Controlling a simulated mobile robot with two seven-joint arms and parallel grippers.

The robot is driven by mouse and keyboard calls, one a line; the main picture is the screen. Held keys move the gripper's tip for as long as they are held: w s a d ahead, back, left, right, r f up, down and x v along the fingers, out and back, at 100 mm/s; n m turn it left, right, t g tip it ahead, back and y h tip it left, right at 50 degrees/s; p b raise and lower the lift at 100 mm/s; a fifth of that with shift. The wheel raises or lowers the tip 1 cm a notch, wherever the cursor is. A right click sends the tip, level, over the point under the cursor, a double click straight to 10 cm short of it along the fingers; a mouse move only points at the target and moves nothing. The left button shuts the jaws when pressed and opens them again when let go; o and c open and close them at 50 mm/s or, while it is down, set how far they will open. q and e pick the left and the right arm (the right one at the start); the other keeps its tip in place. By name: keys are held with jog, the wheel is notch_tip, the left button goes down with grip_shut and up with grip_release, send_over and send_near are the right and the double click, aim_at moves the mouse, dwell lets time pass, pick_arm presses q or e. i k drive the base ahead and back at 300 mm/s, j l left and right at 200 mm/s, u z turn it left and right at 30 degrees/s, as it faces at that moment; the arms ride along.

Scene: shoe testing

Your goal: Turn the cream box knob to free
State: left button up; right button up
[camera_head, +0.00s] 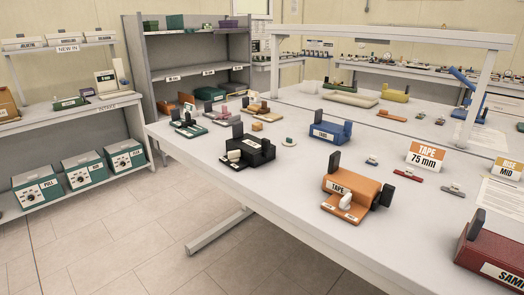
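No box that is clearly the cream box with a knob can be told apart. A pale cream long block (350,98) lies at the back of the long table; no knob shows on it. A small cream panel (105,81) stands on the left rack, its details too small to tell. On the table, an orange box (351,186) labelled TAPE has a white knob (345,201) at its front. A black box (255,153) behind it has a small cream knob (233,155). Neither of my grippers is in view.
The long grey table (290,210) also holds a blue box (329,134), a dark red box (490,258) and an orange sign (427,155). Green boxes with dials (87,170) stand on the left rack's lower shelf. The tiled floor (130,240) in front is clear.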

aim_at(234, 156)
jog(key=i+j+z, duration=0.2)
jog(key=z, duration=0.15)
jog(key=i+j+z, duration=0.1)
jog(key=j+z, duration=0.2)
jog(key=j, duration=0.15)
jog(key=i+j, duration=0.15)
jog(key=j, duration=0.25)
jog(key=i+j+z, duration=0.15)
jog(key=j, duration=0.7)
jog(key=i+j+z, duration=0.15)
jog(key=j, duration=0.3)
